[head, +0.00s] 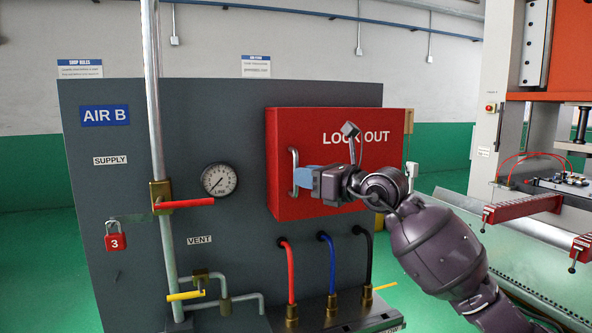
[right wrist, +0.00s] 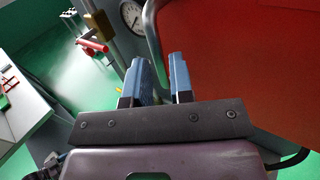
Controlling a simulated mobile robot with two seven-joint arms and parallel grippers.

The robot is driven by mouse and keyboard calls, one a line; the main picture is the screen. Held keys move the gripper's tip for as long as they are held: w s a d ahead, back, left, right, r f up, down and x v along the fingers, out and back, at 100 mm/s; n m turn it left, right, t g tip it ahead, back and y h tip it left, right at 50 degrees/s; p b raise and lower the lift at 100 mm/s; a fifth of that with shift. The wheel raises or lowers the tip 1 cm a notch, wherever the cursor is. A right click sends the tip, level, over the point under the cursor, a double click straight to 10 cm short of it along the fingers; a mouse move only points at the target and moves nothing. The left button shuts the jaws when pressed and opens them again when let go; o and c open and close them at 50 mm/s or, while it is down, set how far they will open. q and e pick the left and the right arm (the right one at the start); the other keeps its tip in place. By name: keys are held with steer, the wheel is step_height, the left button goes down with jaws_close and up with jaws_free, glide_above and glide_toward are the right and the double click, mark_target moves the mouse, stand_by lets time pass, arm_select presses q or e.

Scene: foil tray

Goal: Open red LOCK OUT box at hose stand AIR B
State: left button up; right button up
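The red LOCK OUT box (head: 340,190) is mounted on the right part of the dark AIR B panel, and its door looks shut. Its upright silver handle (head: 293,160) is on the left side of the door. My right gripper (head: 300,178) comes from the right across the door, with its blue fingertips at the handle. In the right wrist view the two blue fingers (right wrist: 165,78) stand apart, with a pale bar, the handle (right wrist: 150,35), running down toward the gap. Whether either finger touches it I cannot tell. My left gripper is not in view.
The grey panel (head: 240,100) carries a gauge (head: 219,180), a red valve lever (head: 185,204), a red padlock (head: 116,236) and a yellow lever (head: 186,295). Red, blue and black hoses hang below the box. A press with red parts (head: 525,208) stands at the right.

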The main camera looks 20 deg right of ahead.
mark_target(296, 191)
steer(key=shift+x, duration=1.6)
jaws_close()
